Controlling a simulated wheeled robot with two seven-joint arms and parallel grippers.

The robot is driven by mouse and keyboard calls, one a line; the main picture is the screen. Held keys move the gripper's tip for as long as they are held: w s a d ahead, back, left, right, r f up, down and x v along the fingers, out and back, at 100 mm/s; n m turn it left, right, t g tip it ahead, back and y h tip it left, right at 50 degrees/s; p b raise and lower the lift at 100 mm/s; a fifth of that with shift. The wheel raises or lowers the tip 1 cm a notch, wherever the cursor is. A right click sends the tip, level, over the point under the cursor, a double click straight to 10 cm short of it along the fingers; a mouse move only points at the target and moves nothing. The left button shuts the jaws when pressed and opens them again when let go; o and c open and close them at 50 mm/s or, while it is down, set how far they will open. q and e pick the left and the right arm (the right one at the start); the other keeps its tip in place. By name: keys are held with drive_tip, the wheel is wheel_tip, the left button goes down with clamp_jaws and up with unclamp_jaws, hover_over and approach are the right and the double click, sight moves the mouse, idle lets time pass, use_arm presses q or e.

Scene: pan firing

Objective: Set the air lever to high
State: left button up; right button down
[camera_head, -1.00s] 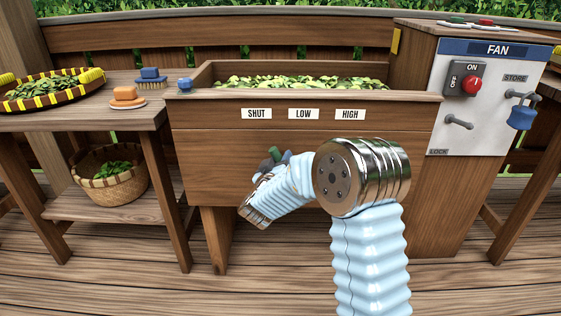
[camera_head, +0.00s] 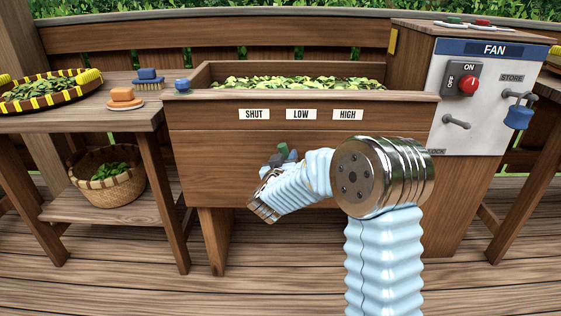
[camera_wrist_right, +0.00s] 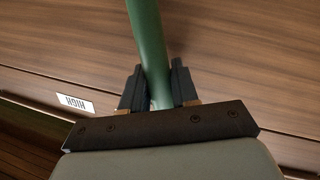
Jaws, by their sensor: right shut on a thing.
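The air lever (camera_head: 283,149) is a green handle, mostly hidden by my right arm in the head view. Its tip shows below the gap between the SHUT label (camera_head: 254,114) and the LOW label (camera_head: 301,114). The HIGH label (camera_head: 348,115) is further right and shows upside down in the wrist view (camera_wrist_right: 74,104). My right gripper (camera_head: 280,158) is in front of the wooden trough. In the wrist view, its dark fingers (camera_wrist_right: 158,92) are shut on the green lever (camera_wrist_right: 149,42), one on each side. My left gripper is not in view.
The wooden trough (camera_head: 230,146) holds green leaves. A fan panel (camera_head: 473,133) with a red switch and a blue padlock (camera_head: 518,117) stands at the right.

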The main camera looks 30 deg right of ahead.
drive_tip(key=s+d+f+m+y+b, duration=0.1)
drive_tip(key=s+d+m+y+b, duration=0.1)
drive_tip(key=s+d+m+b, duration=0.3)
drive_tip(key=shift+s+d+f+m+b, duration=0.2)
drive_tip(key=shift+d+m+b, duration=0.3)
drive_tip(key=shift+d+m, duration=1.3)
drive_tip(key=shift+d, duration=0.1)
drive_tip(key=c, duration=0.9)
unclamp_jaws()
drive_tip(key=shift+c, duration=0.2)
drive_tip(key=shift+r, duration=0.1)
drive_tip(key=p+v, duration=0.2)
drive_tip(key=v, duration=1.1)
drive_tip(key=shift+s+a+r, duration=0.2)
drive_tip(key=shift+s, duration=0.15)
